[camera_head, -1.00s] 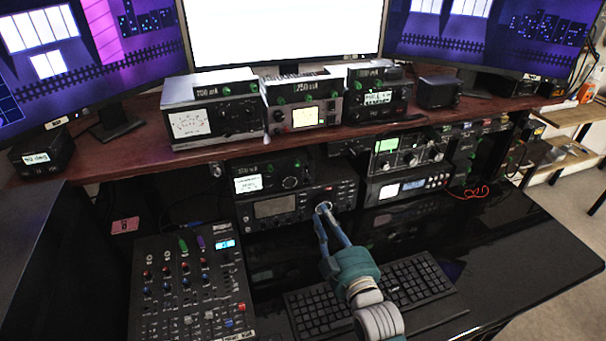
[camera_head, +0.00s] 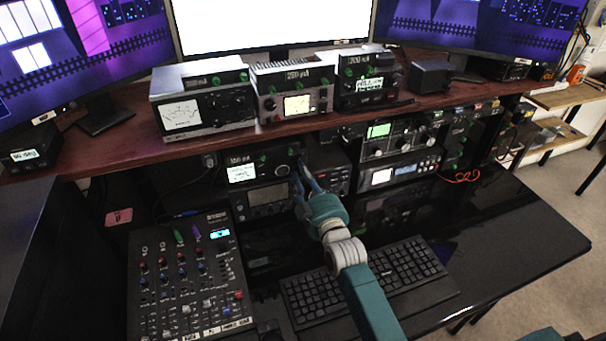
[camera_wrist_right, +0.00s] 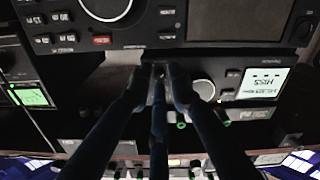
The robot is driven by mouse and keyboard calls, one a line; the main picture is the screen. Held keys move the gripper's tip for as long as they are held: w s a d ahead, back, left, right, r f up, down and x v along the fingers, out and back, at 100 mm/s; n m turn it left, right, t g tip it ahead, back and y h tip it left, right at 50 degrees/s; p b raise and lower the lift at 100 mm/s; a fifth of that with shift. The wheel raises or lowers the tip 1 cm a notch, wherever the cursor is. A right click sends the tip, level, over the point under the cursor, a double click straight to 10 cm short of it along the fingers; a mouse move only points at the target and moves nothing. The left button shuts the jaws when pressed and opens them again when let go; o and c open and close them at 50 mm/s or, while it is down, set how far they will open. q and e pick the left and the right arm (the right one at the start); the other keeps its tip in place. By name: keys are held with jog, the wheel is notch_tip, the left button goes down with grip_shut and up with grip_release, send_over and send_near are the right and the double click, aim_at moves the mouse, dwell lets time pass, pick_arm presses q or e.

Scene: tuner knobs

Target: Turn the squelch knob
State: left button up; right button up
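My right gripper (camera_head: 303,172) reaches up to the small radio (camera_head: 242,174) with a lit white display. Its slim dark fingers (camera_wrist_right: 160,74) come close together at the tips in the upside-down right wrist view, against or just before the radio's front. I cannot tell whether they hold anything. A round knob (camera_head: 281,170) lies between the display and the fingers; in the wrist view this knob (camera_wrist_right: 204,90) is just right of the fingertips, apart from them. The squelch label is not readable, so I cannot tell which knob it is. My left gripper is not in view.
The larger radio (camera_head: 267,198) sits right below the small one, its big dial (camera_wrist_right: 107,8) close to the fingers. The shelf (camera_head: 330,125) overhangs above. A mixer (camera_head: 190,275) and keyboard (camera_head: 365,280) lie in front. The desk is bare at the right.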

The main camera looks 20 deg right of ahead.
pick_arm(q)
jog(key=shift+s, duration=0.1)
pick_arm(e)
grip_shut()
pick_arm(q)
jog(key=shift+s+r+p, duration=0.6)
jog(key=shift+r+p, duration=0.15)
jog(key=shift+p, duration=0.05)
pick_arm(e)
jog(key=m, duration=0.5)
grip_release()
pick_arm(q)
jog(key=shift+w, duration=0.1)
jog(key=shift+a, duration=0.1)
